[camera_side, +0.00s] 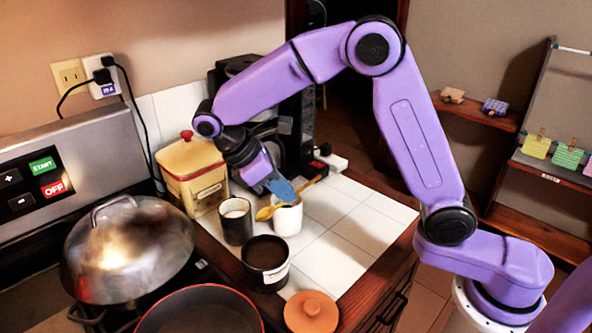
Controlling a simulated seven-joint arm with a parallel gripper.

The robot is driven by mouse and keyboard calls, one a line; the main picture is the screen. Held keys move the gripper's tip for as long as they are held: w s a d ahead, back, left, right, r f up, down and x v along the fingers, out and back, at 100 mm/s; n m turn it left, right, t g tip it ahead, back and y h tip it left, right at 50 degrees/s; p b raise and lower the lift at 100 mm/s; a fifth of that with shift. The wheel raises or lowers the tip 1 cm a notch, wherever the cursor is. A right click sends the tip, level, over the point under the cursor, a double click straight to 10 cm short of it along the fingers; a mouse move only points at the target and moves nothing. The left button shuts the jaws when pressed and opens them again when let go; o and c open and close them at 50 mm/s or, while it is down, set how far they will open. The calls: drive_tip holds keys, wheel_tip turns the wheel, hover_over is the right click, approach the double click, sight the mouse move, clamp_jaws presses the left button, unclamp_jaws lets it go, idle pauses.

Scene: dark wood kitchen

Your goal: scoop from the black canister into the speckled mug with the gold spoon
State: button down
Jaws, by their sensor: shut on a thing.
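My gripper (283,192) has blue fingertips and is shut on the gold spoon (308,186), above the white mug. The spoon is tilted, its bowl (264,213) low at the left, by the white mug's left rim, and its handle rising to the right. The white mug (288,222), which looks like the speckled one, stands upright on the tiles; speckles are too small to make out. A black canister (267,279) with a pale label stands open in front of it, dark inside. I cannot tell whether the spoon bowl carries anything.
A dark cup (237,232) with a pale inside stands left of the mug. A cream tin (193,178) with a red knob is behind it. An orange-brown lid (311,312) lies near the front edge. A domed pot (126,250) and a pan (200,312) occupy the left. Tiles at right are clear.

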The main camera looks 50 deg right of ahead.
sight(272, 211)
drive_tip(key=a+f+h, duration=0.1)
drive_tip(key=a+f, duration=0.4)
drive_tip(key=f, duration=0.3)
drive_tip(key=shift+g, duration=0.3)
drive_tip(key=shift+s+d+r, duration=0.1)
drive_tip(key=shift+s+r, duration=0.1)
drive_tip(key=shift+r, duration=0.65)
drive_tip(key=shift+s+d+r, duration=0.15)
drive_tip(key=shift+r, duration=0.7)
drive_tip(key=shift+s+d+r, duration=0.1)
drive_tip(key=shift+s+r, duration=0.1)
drive_tip(key=shift+r, duration=0.65)
drive_tip(key=shift+d+r, duration=0.15)
drive_tip(key=shift+r, duration=0.15)
drive_tip(key=shift+s+d+r+t+y, duration=0.3)
drive_tip(key=shift+d+r+t+y, duration=0.15)
drive_tip(key=shift+y, duration=0.3)
drive_tip(key=shift+s+d+r+t+y, duration=0.3)
drive_tip(key=shift+r+t+y, duration=0.2)
drive_tip(key=shift+y, duration=0.25)
drive_tip(key=shift+d, duration=0.1)
drive_tip(key=shift+w, duration=0.1)
